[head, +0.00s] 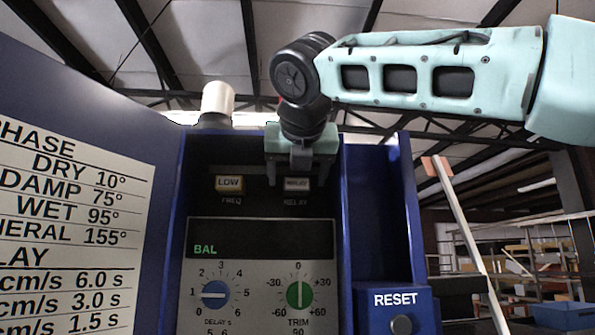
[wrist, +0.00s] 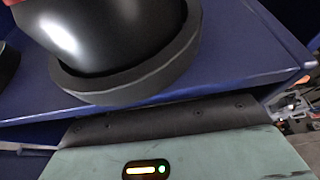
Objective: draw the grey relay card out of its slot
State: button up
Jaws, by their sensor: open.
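The grey relay card (head: 297,184) shows as a small light face in the dark upper recess of the blue cabinet, above the label RELAY. My gripper (head: 299,180) is in front of the recess, its two fingers apart, one at each side of the card's face. It is open. I cannot tell whether either finger touches the card. The card's slot and its rear part are hidden. In the wrist view only the pale green gripper body with a lit indicator shows at the bottom; the fingertips and the card are out of sight there.
A card marked LOW (head: 229,184) sits to the left, above FREQ. Below are a dark BAL display (head: 262,239), a blue knob (head: 215,295) and a green knob (head: 300,294). A RESET button (head: 401,325) is at right. A white cylinder (head: 217,99) stands on top.

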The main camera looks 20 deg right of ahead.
jog(key=shift+w, duration=0.1)
jog(key=c, duration=1.1)
jog(key=s+a, duration=0.2)
jog(key=s, duration=0.5)
jog(key=shift+s+a+b, duration=0.2)
jog(key=shift+s+b, duration=0.1)
jog(key=shift+b, duration=0.05)
